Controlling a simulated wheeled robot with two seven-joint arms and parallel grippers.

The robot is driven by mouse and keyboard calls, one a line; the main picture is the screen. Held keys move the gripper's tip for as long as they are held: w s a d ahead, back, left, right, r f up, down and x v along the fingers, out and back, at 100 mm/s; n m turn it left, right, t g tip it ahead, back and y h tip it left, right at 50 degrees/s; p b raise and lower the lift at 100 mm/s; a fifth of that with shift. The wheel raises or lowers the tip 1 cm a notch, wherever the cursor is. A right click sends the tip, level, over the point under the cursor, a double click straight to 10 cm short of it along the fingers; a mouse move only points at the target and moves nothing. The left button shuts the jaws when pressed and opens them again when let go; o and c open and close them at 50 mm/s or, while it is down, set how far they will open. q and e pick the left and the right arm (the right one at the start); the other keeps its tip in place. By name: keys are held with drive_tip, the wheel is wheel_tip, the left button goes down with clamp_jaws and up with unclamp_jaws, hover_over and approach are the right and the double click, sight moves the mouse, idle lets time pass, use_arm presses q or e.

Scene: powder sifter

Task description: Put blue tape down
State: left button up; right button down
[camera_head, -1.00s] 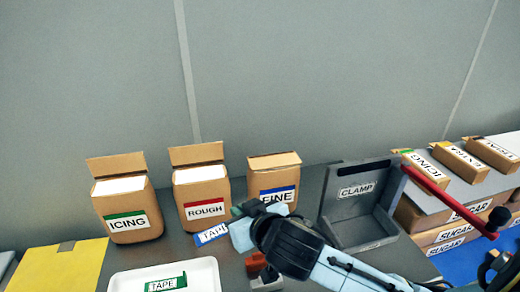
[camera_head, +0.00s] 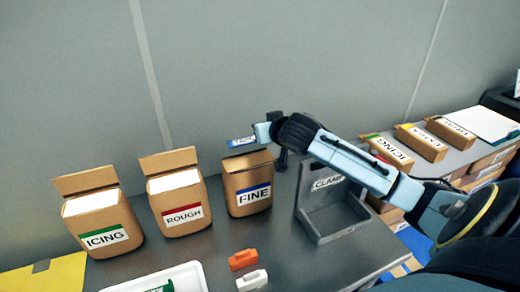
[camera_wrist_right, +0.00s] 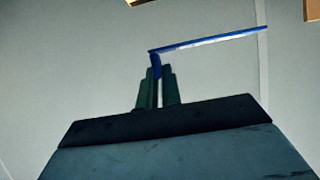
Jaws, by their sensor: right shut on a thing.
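The blue tape (camera_head: 241,141) is a small blue strip with a white label. My right gripper (camera_head: 257,134) is shut on it and holds it up, in the head view above the open FINE box (camera_head: 247,186). In the right wrist view the tape (camera_wrist_right: 208,41) shows nearly edge-on, its bent end between the fingertips (camera_wrist_right: 156,78). My left gripper is not in view.
The ROUGH box (camera_head: 181,197) and ICING box (camera_head: 97,218) stand to the left. A white tray (camera_head: 187,270) holds a green tape. An orange piece (camera_head: 243,260) and a white piece (camera_head: 252,281) lie in front of the FINE box. The grey CLAMP stand (camera_head: 327,215) is right of it.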

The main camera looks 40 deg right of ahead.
sight(265, 156)
drive_tip(key=shift+f, duration=0.55)
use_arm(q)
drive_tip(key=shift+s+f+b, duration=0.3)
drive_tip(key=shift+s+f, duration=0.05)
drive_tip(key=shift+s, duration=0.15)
use_arm(e)
drive_tip(key=shift+f, duration=2.5)
drive_tip(key=shift+f, duration=0.15)
drive_tip(key=c, duration=1.6)
unclamp_jaws()
drive_tip(key=shift+r, duration=0.2)
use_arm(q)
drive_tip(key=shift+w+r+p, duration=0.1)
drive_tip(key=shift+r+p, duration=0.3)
use_arm(e)
drive_tip(key=v, duration=1.2)
